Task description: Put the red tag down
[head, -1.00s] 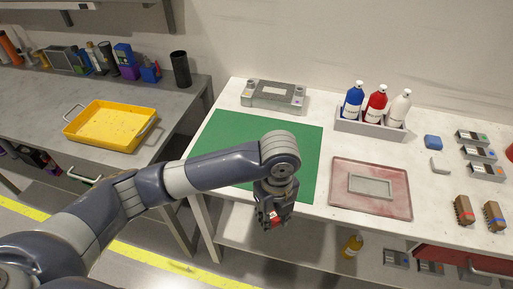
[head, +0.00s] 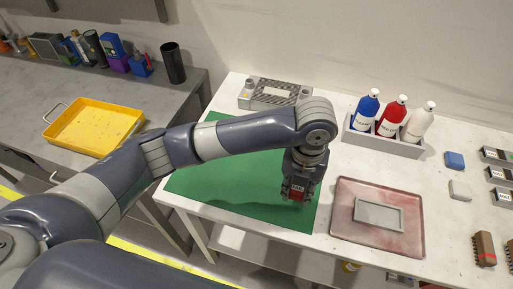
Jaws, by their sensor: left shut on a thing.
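My left gripper (head: 296,197) points down over the front right part of the green mat (head: 230,185). It is shut on the red tag (head: 297,188), a small red piece with pale marking that shows between the fingers. The gripper hides part of the tag. I cannot tell whether the tag touches the mat or is held just above it. My right gripper is not in view.
Right of the mat lies a reddish tray (head: 345,240) with a grey frame (head: 379,214) in it. A grey jig (head: 272,94) stands behind the mat. A rack (head: 383,143) holds blue, red and white bottles. A yellow tray (head: 92,128) sits on the left bench.

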